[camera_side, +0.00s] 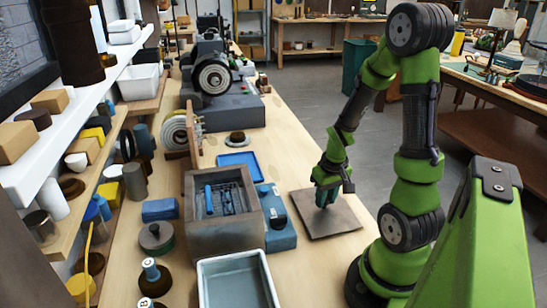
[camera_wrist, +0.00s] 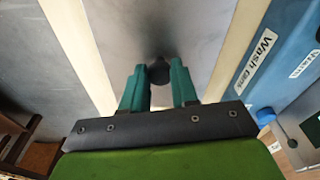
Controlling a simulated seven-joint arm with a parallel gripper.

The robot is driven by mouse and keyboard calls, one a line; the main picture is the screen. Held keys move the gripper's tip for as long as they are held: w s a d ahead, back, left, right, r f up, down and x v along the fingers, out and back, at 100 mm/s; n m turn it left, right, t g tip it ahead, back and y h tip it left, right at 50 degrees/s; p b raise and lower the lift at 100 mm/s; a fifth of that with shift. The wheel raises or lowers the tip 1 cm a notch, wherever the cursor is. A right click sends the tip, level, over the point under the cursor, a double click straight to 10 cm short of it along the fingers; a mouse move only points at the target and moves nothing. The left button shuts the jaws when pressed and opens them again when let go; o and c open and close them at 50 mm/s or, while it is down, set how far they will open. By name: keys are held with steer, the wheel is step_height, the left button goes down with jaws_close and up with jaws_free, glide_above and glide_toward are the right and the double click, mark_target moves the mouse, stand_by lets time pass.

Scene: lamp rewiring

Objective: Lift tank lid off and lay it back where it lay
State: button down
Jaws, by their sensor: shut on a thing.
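The tank lid (camera_side: 340,222) is a flat grey square plate over the bench to the right of the tank; it looks level and at bench height, though a small gap beneath cannot be ruled out. In the wrist view the lid (camera_wrist: 160,25) fills the middle, with its dark round knob (camera_wrist: 159,70) between my fingers. My gripper (camera_side: 325,200) points down over the lid's middle, with teal fingers shut on the knob; it also shows in the wrist view (camera_wrist: 159,88). The grey square tank (camera_side: 213,240) stands open, with a dark basket and blue items inside.
A blue unit (camera_side: 279,232) labelled "Wash tank" stands between tank and lid. A pale tray (camera_side: 237,283) sits in front of the tank and a blue tray (camera_side: 240,161) behind it. A bench grinder (camera_side: 212,78) stands farther back. The bench behind the lid is clear.

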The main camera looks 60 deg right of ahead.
steer(key=shift+f, duration=0.25)
steer(key=c, duration=0.8)
jaws_free()
step_height(320, 180, up, 17)
steer(key=s+a, duration=0.1)
steer(key=s, duration=0.1)
steer(key=w+a+r+n+t+y, duration=0.1)
steer(key=a+t, duration=0.1)
steer(key=a, duration=0.4)
steer(key=w+a+r+n+t+y, duration=0.1)
steer(key=a+r+t, duration=0.1)
steer(key=a, duration=0.5)
steer(key=w+a+r+t, duration=0.2)
steer(key=a, duration=0.5)
steer(key=shift+w+a+r+n+y, duration=0.1)
steer(key=shift+n+y, duration=0.3)
